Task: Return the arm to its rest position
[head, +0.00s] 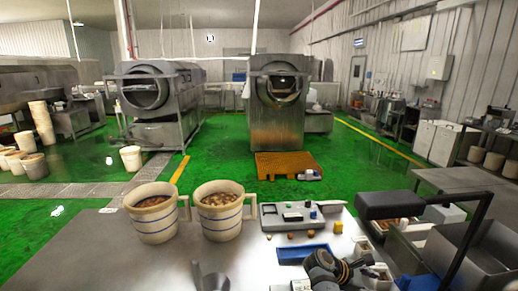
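A grey metal table (110,255) fills the near part of the view. Two cream buckets with blue bands stand on it, a left bucket (153,225) and a right bucket (222,227), both holding brown pieces. A grey scoop-like thing (212,281) lies at the near edge, partly cut off.
A grey tray of small items (302,216), a blue block (303,252) and a dark rounded object (326,268) lie to the right. Rotary drums (275,120) stand beyond. The table's left part is clear.

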